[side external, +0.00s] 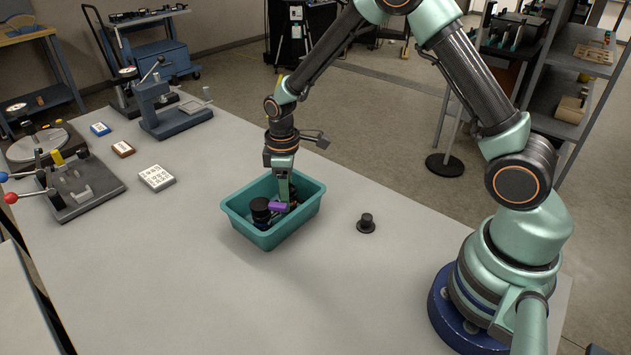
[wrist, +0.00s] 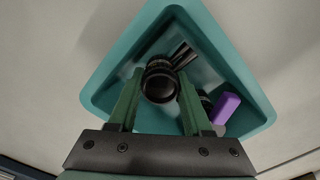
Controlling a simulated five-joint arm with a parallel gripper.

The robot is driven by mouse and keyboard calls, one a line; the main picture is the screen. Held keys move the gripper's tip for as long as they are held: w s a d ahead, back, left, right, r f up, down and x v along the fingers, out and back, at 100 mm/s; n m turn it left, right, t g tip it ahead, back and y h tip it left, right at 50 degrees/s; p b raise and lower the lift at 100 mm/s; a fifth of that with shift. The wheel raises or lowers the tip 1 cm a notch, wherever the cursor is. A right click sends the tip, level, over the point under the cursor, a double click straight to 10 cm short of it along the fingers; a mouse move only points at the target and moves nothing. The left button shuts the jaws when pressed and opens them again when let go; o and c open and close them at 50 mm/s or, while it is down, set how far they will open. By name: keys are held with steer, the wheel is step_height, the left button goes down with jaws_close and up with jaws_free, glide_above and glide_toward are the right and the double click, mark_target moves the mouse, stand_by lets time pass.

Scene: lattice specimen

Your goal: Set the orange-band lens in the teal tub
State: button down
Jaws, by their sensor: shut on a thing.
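The teal tub (side external: 237,225) stands on the pale table and fills the middle of the wrist view (wrist: 97,98). My gripper (side external: 284,198) reaches down into the tub from above. In the wrist view my gripper (wrist: 160,88) has its green fingers on either side of a dark round lens (wrist: 160,84) and is shut on it, inside the tub's outline. No orange band can be made out on this lens. I cannot tell whether it touches the tub floor. In the side view the fingertips are partly hidden by the tub's contents.
A purple block (wrist: 226,107) and dark cylindrical parts (wrist: 183,54) lie in the tub close to my fingers. A black knobbed piece (side external: 366,223) stands on the table right of the tub. A white keypad-like box (side external: 157,178) lies to the left. The front table is clear.

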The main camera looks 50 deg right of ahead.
steer(key=shift+f, duration=0.1)
steer(key=shift+c, duration=1.7)
jaws_free()
step_height(320, 180, up, 12)
steer(key=s+d+r+m+t, duration=0.2)
steer(key=s+r+m+t, duration=0.3)
steer(key=s+r, duration=0.6)
steer(key=shift+s+m+t, duration=0.3)
steer(key=shift+s+m, duration=1)
steer(key=shift+s, duration=0.85)
steer(key=shift+d+r, duration=0.1)
steer(key=shift+r, duration=0.05)
